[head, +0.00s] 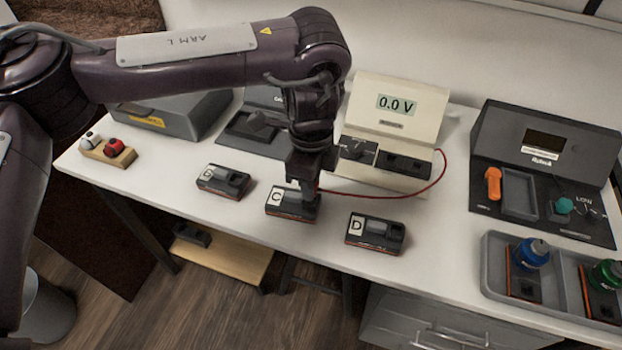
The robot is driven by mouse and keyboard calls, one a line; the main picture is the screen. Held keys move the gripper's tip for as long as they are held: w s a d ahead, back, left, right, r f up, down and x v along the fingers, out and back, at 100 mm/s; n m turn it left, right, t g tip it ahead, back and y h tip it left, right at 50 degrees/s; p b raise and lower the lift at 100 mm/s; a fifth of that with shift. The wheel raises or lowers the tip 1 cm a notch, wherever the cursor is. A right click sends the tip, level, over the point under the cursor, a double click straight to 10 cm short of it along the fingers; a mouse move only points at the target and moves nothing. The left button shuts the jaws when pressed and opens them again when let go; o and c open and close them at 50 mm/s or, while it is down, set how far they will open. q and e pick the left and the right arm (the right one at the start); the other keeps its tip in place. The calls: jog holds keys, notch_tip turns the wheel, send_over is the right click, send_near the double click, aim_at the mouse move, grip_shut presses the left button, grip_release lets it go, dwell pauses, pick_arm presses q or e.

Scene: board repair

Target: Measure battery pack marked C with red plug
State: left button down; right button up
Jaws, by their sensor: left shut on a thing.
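Battery pack C (280,200) lies on the white table in the middle, dark with a white label marked C. My left gripper (308,186) points down over its right half and is shut on the end of a red lead (400,192). The plug itself is mostly hidden by the fingers, and I cannot tell whether it touches the pack. The lead runs to the right side of a cream meter (400,108) behind, whose display (396,105) reads 0.0 V. My right gripper is not in view.
Pack D (375,233) lies to the right, another labelled pack (223,181) to the left. A wooden block (107,153) holds a white and a red knob. A grey tray (565,262) with blue and green bottles and a dark console (545,150) stand right.

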pick_arm(q)
jog(key=shift+f, duration=0.4)
dwell(0.6)
jog(key=shift+f, duration=0.1)
jog(key=shift+f, duration=0.5)
dwell(1.0)
jog(key=c, duration=0.9)
grip_release()
jog(key=shift+r, duration=0.2)
jog(key=shift+r+p, duration=1.3)
jog(key=shift+p, duration=0.35)
